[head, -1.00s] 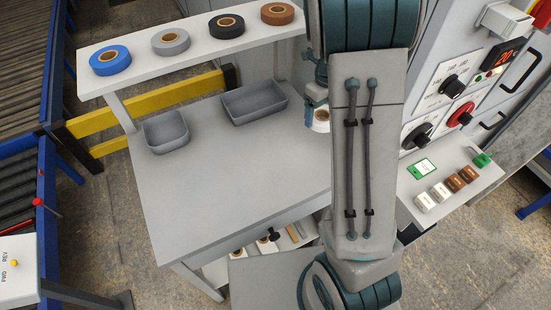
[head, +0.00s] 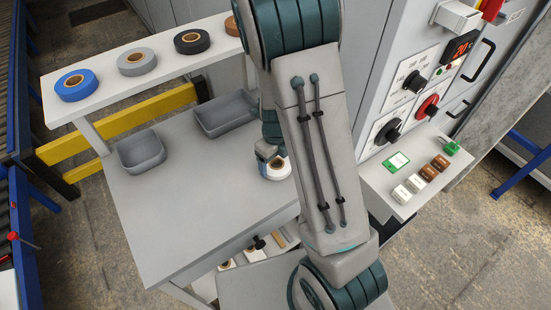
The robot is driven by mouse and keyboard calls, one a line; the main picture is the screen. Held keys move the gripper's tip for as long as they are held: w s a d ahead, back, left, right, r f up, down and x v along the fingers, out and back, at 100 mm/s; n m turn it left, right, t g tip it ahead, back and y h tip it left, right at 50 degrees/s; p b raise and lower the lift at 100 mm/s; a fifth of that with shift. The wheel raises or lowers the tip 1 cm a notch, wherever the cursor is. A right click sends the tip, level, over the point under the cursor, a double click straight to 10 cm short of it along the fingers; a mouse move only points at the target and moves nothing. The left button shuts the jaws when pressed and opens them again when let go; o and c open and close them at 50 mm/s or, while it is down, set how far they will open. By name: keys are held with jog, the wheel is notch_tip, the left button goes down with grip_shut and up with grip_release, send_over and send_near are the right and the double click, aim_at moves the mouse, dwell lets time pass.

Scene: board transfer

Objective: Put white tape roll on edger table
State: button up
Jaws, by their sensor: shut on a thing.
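The white tape roll (head: 277,171) shows partly beside my arm, over the right part of the grey table (head: 190,210). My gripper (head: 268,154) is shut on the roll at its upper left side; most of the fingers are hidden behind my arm. The roll appears low over the tabletop, but I cannot tell whether it touches it.
A raised shelf holds a blue roll (head: 76,87), a grey roll (head: 137,62), a black roll (head: 192,41) and a partly hidden brown roll (head: 233,26). Two grey bins (head: 142,152) (head: 226,114) sit on the table. A control panel (head: 415,90) stands at right.

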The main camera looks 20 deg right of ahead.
jog(key=shift+f, duration=0.2)
jog(key=o, duration=1)
jog(key=shift+r, duration=0.1)
jog(key=shift+r, duration=0.1)
notch_tip(320, 180, up, 12)
jog(key=s+r+n+t, duration=0.1)
jog(key=s+r+n, duration=0.5)
jog(key=n, duration=0.9)
jog(key=s+r+n+t, duration=0.2)
jog(key=s+r+n, duration=0.4)
jog(key=n, duration=0.9)
jog(key=s+p, duration=0.1)
jog(key=s, duration=0.1)
jog(key=shift+s+t, duration=0.3)
